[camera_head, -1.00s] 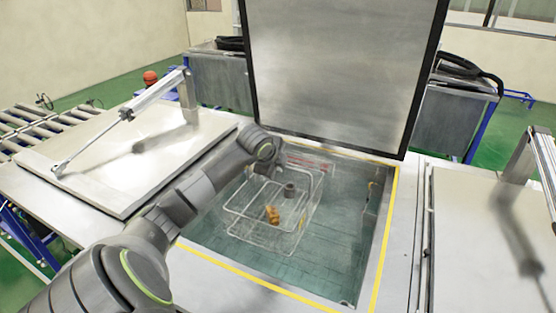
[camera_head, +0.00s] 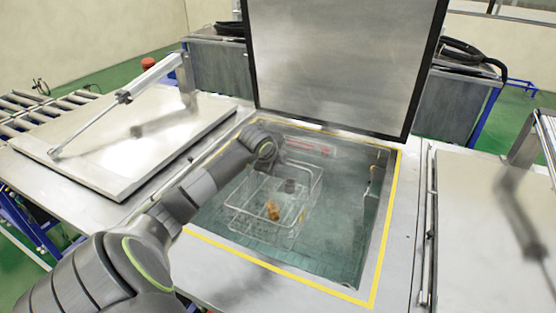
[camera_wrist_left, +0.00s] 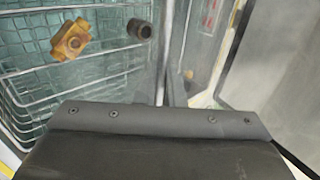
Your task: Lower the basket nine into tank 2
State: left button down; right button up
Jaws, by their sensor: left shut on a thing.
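The wire basket (camera_head: 293,212) hangs in the open middle tank (camera_head: 345,250), its lower part in the greenish liquid and its upper rim showing more clearly. It holds a brass-coloured fitting (camera_head: 272,210) and a dark cylindrical part (camera_head: 289,186). In the left wrist view the brass fitting (camera_wrist_left: 72,40) and dark part (camera_wrist_left: 140,29) lie inside the basket wires (camera_wrist_left: 110,75). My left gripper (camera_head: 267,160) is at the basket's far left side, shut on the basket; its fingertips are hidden. My right gripper is not in view.
The tank's lid (camera_head: 345,65) stands raised behind the opening, which has a yellow-striped edge (camera_head: 385,240). Closed lids lie to the left (camera_head: 100,150) and right (camera_head: 480,240), each with a cylinder strut. A roller conveyor (camera_head: 40,118) is at far left.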

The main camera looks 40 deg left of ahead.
pick_arm(q)
jog(key=b, duration=0.4)
send_over(281, 203)
jog(key=s, duration=0.2)
jog(key=shift+f, duration=2.95)
jog(key=shift+d+f+b, duration=0.2)
jog(key=shift+f+b, duration=1.95)
jog(key=shift+f, duration=0.6)
jog(key=shift+d+f+b, duration=0.15)
jog(key=shift+f+b, duration=1.95)
jog(key=shift+f, duration=0.6)
jog(key=shift+f+b, duration=0.3)
jog(key=shift+f, duration=0.05)
